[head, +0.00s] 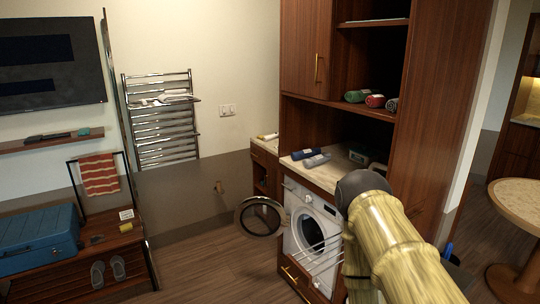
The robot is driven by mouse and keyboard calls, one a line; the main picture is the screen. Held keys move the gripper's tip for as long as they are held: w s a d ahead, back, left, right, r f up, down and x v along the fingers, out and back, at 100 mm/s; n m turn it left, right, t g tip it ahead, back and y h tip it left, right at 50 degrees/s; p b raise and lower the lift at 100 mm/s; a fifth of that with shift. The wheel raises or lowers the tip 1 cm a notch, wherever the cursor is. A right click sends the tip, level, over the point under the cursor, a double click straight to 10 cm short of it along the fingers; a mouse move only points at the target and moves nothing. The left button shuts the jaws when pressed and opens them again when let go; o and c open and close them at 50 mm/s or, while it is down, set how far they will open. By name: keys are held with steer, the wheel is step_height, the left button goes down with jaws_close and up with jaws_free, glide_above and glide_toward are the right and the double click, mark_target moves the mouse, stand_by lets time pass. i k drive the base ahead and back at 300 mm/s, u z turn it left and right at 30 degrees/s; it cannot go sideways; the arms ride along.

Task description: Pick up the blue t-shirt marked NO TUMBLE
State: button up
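No cloth with a readable NO TUMBLE mark shows. A dark blue rolled cloth (304,154) and a grey-blue rolled one (318,161) lie side by side on the pale counter (345,171) above the washing machine. I cannot tell whether either is the blue t-shirt. The white washing machine (300,204) stands with its round door (259,216) swung open to the left. The inside of its drum is too dark to read. My arm crosses the lower right and hides part of the machine's right side. My gripper is not in view.
Thin metal rods (322,257) stand before the washer, above a low wooden drawer (296,281). Rolled cloths, including a red one (375,101), lie on the shelf above. A luggage bench (95,277) stands left, a round table (522,199) right. Floor between bench and washer is clear.

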mark_target(305, 154)
steer(key=u, duration=0.9)
steer(key=i, duration=3.4)
steer(key=z, duration=4.05)
steer(key=k, duration=1.9)
steer(key=u, duration=0.65)
